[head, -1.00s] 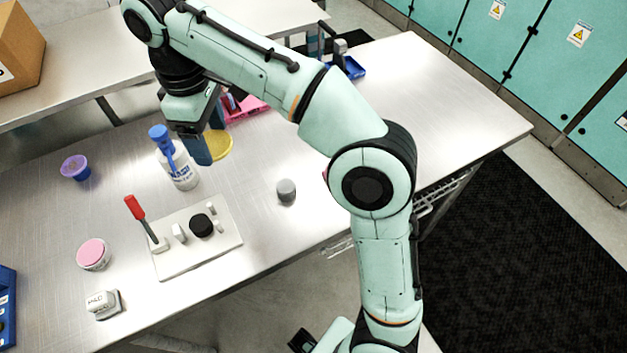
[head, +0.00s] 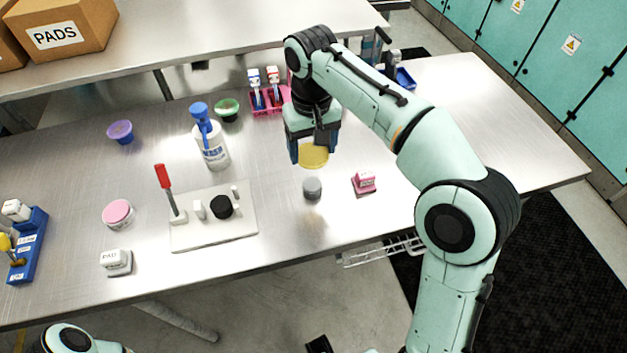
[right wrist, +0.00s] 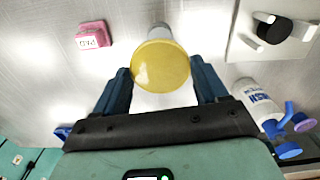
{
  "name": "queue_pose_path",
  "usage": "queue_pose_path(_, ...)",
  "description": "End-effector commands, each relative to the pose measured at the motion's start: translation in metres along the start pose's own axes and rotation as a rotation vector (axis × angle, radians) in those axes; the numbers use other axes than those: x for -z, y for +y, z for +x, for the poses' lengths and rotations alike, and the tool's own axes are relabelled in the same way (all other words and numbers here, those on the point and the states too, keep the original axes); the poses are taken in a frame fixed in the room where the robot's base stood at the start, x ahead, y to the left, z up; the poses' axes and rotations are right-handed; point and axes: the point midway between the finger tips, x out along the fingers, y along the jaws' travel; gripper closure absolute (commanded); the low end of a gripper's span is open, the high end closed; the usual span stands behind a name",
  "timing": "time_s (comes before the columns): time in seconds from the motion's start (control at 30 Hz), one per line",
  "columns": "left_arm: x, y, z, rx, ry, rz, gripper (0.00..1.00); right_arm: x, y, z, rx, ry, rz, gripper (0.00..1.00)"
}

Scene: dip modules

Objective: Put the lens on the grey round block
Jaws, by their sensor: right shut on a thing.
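The lens is a yellow round disc (head: 314,157), held flat. My right gripper (head: 319,153) is shut on it, above the table, close behind the grey round block (head: 312,188). The block stands upright on the table and is uncovered in the head view. In the right wrist view the lens (right wrist: 160,68) sits between the two blue fingers, and part of the grey block (right wrist: 160,31) shows just past its edge. A gap between lens and block shows in the head view. My left gripper is out of view.
A pink PAD block (head: 364,182) stands right of the grey block. A white board (head: 215,233) with a black knob and red-handled lever lies to the left. A wash bottle (head: 213,148) stands behind the board. A pink rack (head: 268,100) is farther back.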

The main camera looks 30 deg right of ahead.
Motion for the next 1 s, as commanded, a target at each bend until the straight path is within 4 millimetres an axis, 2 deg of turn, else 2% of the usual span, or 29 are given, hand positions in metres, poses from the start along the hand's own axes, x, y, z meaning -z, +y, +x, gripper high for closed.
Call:
queue_pose_path(0.03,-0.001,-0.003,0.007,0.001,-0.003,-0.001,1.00,-0.001,0.001,0.017,-0.001,-0.005,0.000,0.56)
queue_pose_path(0.13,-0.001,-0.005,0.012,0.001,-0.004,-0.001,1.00,-0.001,0.000,0.037,-0.001,-0.004,0.000,0.56)
queue_pose_path(0.37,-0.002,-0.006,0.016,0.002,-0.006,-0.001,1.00,0.000,0.000,0.057,0.000,-0.002,-0.001,0.56)
queue_pose_path(0.6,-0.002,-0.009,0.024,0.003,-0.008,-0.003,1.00,0.000,0.000,0.091,0.000,-0.002,-0.002,0.56)
queue_pose_path(1.0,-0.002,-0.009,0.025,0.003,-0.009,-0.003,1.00,0.000,0.000,0.098,0.001,0.000,-0.002,0.56)
